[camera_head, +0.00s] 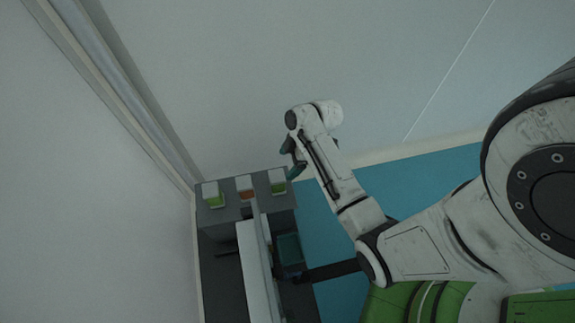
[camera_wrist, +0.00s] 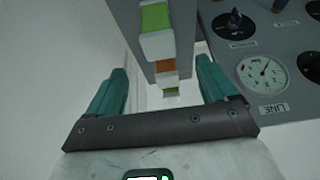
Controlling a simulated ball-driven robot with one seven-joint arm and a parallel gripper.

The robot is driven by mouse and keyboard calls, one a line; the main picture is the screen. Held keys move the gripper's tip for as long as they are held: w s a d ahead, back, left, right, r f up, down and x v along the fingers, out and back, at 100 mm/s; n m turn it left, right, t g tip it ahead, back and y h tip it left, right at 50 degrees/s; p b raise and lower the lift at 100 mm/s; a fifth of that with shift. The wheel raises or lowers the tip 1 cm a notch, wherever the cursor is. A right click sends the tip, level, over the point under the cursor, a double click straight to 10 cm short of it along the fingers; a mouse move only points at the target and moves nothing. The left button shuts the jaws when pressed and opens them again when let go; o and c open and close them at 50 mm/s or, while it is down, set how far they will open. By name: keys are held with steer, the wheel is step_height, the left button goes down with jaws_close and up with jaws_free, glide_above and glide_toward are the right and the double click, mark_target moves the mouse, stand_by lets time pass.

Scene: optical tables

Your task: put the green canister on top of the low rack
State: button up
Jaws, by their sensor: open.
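My gripper (camera_head: 293,166) is beside the right end of a dark grey cabinet in the head view. In the wrist view its two teal fingers (camera_wrist: 162,78) stand wide apart with nothing held between them. I cannot make out a green canister for certain in either view. I also cannot single out the low rack. White blocks with coloured faces sit in a row on the cabinet: a green one (camera_head: 214,195), an orange one (camera_head: 245,188) and another green one (camera_head: 277,182). In the wrist view the row runs away beyond the fingers, with a green block (camera_wrist: 156,22) nearest.
The dark grey cabinet (camera_head: 233,211) stands near the wall corner. A long white panel (camera_head: 254,275) and a teal bin-like shape (camera_head: 289,248) lie below it in the picture. The wrist view shows a grey panel with a gauge (camera_wrist: 262,71).

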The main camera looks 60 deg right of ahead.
steer(key=s+a+r+m+g+h, duration=0.2)
steer(key=s+a+r+m, duration=0.6)
steer(key=a, duration=0.6)
steer(key=shift+s+r+g+h, duration=0.4)
steer(key=shift+s+r+h, duration=0.2)
steer(key=shift+s+r, duration=0.25)
